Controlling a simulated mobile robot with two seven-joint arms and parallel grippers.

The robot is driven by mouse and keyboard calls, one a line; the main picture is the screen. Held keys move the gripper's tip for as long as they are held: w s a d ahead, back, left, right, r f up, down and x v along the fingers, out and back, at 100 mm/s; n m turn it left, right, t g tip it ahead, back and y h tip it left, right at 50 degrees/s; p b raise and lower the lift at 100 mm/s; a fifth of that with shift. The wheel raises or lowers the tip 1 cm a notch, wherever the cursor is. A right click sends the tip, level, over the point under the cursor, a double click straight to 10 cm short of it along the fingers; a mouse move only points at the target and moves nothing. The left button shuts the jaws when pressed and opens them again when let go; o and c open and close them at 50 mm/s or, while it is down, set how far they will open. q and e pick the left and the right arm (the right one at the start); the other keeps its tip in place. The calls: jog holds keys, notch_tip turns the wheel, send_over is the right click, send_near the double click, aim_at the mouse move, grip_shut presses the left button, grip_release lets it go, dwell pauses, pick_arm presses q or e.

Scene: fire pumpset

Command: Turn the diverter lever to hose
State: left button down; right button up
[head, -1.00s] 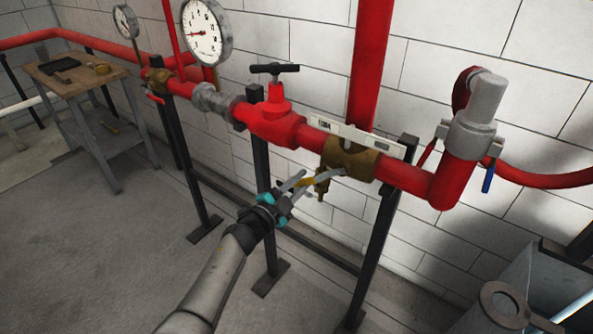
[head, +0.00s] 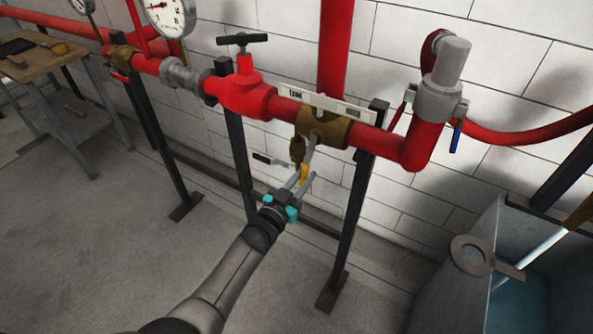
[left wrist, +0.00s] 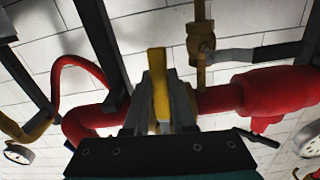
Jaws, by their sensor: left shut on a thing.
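The brass diverter body (head: 325,128) sits on the red pipe, below a white label plate (head: 330,104) whose lettering is too small to read surely. Its grey lever (head: 311,148) slants downward and ends in a yellow grip (head: 304,173). My left gripper (head: 304,181) comes from below and is shut on this grip. In the left wrist view the yellow grip (left wrist: 159,88) stands between the two fingers, which hide its sides. My right gripper is not in view.
A brass fitting (head: 297,150) hangs beside the lever. A red valve with a black T-handle (head: 242,40) is to its left. Dark support posts (head: 356,215) stand close on both sides. A grey tank (head: 455,260) is at lower right, a workbench (head: 62,62) at left.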

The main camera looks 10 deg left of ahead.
pick_arm(q)
jog(key=shift+s+d+n, duration=0.2)
jog(key=shift+d+n, duration=0.35)
jog(key=shift+n, duration=0.05)
jog(key=c, duration=0.7)
grip_release()
jog(key=shift+c, duration=0.2)
jog(key=p+v, duration=0.3)
jog(key=v, duration=1.2)
jog(key=shift+s, duration=0.15)
